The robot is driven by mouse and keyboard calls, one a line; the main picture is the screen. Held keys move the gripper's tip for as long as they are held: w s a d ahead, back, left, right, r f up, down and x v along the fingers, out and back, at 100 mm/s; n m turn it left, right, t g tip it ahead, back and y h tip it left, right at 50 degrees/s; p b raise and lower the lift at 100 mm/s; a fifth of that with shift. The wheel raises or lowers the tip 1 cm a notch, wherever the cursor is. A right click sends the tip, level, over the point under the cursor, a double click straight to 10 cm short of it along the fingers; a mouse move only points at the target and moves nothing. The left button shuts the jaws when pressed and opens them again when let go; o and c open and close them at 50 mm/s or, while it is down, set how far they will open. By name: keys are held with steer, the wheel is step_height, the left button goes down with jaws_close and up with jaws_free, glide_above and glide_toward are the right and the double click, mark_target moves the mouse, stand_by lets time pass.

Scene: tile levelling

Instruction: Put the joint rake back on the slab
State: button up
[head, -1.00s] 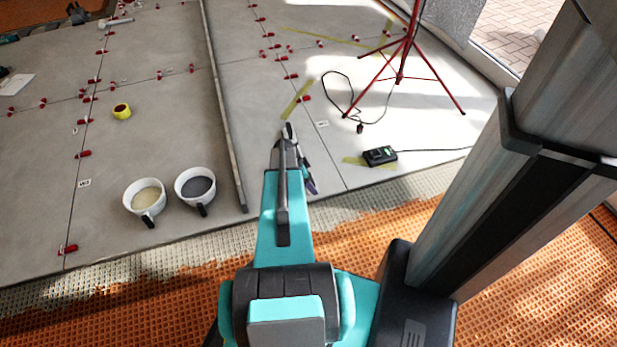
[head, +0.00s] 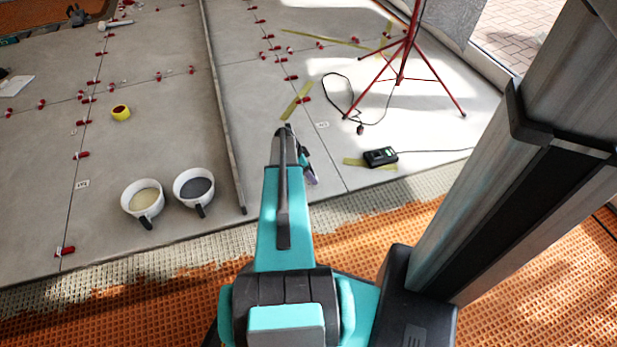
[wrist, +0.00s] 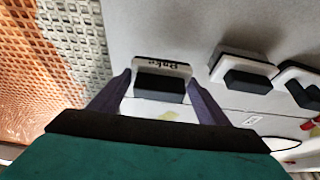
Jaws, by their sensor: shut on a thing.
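In the wrist view a white-edged block with a black top and printed lettering, which I take as the joint rake (wrist: 162,66), sits between the fingertips of my gripper (wrist: 158,90). The purple fingers are shut on it. The grey slab (wrist: 150,25) lies behind it, and I cannot tell whether the block touches the slab. In the head view my gripper (head: 308,170) is over the slab (head: 270,95) near its front edge, mostly behind my arm. The rake is hidden there.
Two white cups (head: 143,200) (head: 194,188) and a long bar (head: 222,110) are left. A black box (head: 380,157) and red tripod (head: 402,65) are right.

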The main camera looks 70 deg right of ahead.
steer(key=shift+f+b, duration=0.85)
steer(key=shift+f, duration=0.85)
steer(key=shift+f, duration=0.15)
steer(key=o, duration=1.1)
steer(key=shift+c, duration=0.2)
steer(key=p+v, duration=0.4)
steer(key=v, duration=0.8)
steer(key=shift+p, duration=0.3)
steer(key=shift+w, duration=0.1)
